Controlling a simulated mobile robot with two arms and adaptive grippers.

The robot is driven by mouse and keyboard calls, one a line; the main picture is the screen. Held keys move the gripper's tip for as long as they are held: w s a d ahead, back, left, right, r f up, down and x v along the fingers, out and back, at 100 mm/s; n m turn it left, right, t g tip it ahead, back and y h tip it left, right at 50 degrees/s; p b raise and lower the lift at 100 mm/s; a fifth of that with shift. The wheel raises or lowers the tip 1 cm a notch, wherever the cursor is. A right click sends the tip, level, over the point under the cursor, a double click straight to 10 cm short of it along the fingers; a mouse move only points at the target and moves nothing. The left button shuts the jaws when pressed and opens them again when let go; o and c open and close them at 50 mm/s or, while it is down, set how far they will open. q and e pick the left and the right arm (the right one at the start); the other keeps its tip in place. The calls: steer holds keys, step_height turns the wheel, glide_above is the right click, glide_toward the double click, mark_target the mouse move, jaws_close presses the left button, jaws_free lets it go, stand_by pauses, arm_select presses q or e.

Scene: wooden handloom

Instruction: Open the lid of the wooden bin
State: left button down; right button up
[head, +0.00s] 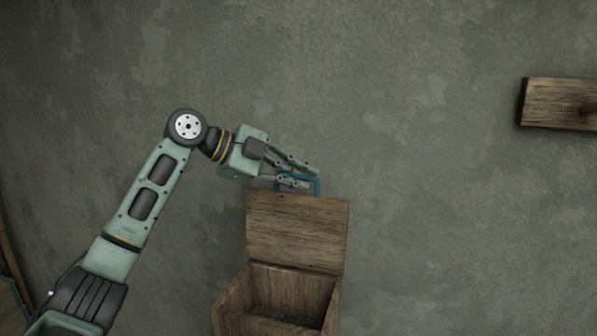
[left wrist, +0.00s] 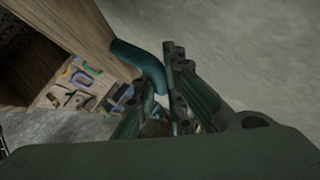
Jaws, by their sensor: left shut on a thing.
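The wooden bin (head: 334,303) stands at the bottom middle of the head view. Its lid (head: 296,232) stands raised, roughly upright, at the bin's back, and the bin's inside shows. A blue handle (head: 317,186) sits on the lid's upper edge. My left gripper (head: 308,178) is at that edge, shut on the handle. In the left wrist view the handle (left wrist: 138,62) lies at the fingers (left wrist: 160,100), beside the wooden lid (left wrist: 85,30). The bin's lower front is cut off by the head view's bottom edge. My right gripper is in neither view.
A plain grey wall (head: 430,150) fills the background. A short wooden board (head: 560,103) is on the wall at the upper right. In the left wrist view several small coloured shapes (left wrist: 75,90) show beyond the lid, too blurred to name.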

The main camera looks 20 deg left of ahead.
arm_select(q)
steer(key=shift+f, duration=0.15)
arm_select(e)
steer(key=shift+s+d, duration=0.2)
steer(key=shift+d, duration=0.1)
arm_select(q)
steer(key=shift+s, duration=0.1)
steer(key=c, duration=1.9)
jaws_free()
steer(key=shift+o, duration=0.4)
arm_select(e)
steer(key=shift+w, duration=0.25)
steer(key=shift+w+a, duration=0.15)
arm_select(q)
steer(key=v, duration=1.2)
